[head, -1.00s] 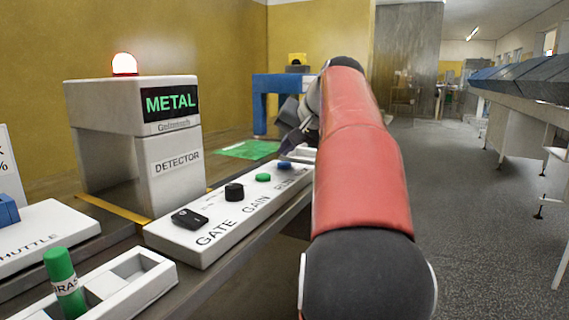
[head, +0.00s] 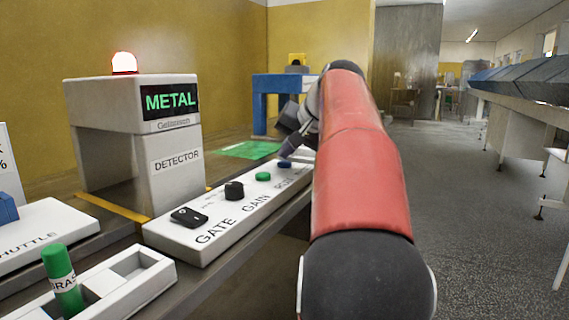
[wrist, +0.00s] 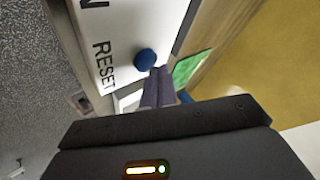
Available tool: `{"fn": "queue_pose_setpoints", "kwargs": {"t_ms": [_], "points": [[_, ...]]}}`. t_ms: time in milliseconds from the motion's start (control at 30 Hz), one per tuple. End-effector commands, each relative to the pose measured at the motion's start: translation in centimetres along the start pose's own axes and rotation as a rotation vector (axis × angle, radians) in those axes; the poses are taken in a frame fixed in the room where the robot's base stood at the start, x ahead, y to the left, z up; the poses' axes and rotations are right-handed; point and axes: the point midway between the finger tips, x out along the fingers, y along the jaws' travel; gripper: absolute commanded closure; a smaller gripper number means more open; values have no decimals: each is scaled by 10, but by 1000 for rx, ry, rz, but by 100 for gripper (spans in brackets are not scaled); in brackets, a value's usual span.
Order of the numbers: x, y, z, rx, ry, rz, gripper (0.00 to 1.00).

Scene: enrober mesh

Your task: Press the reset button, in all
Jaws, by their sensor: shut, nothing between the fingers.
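The reset button is a round blue button (head: 285,163) at the far end of the white control panel (head: 190,240). In the wrist view the blue button (wrist: 145,60) sits beside the printed word RESET. My gripper (head: 286,153) is shut and empty, pointing down at the button in the head view. In the wrist view its fingertips (wrist: 160,72) are right beside the button's lower right edge. I cannot tell whether they touch it. The button does not look hidden in the wrist view.
The panel also carries a green button (head: 263,176), a black knob (head: 234,190) and a black switch (head: 189,217). The metal detector (head: 165,150) shows METAL, with a lit lamp (head: 124,63) on top. A green mat (head: 248,149) lies beyond. A tray (head: 125,285) holds a green cylinder (head: 62,275).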

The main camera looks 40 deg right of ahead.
Motion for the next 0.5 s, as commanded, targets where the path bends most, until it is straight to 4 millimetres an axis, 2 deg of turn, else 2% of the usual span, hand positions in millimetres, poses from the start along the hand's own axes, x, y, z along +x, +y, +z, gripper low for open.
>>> {"fn": "queue_pose_setpoints", "kwargs": {"t_ms": [500], "points": [[4,3,3,0,0,0,100]]}}
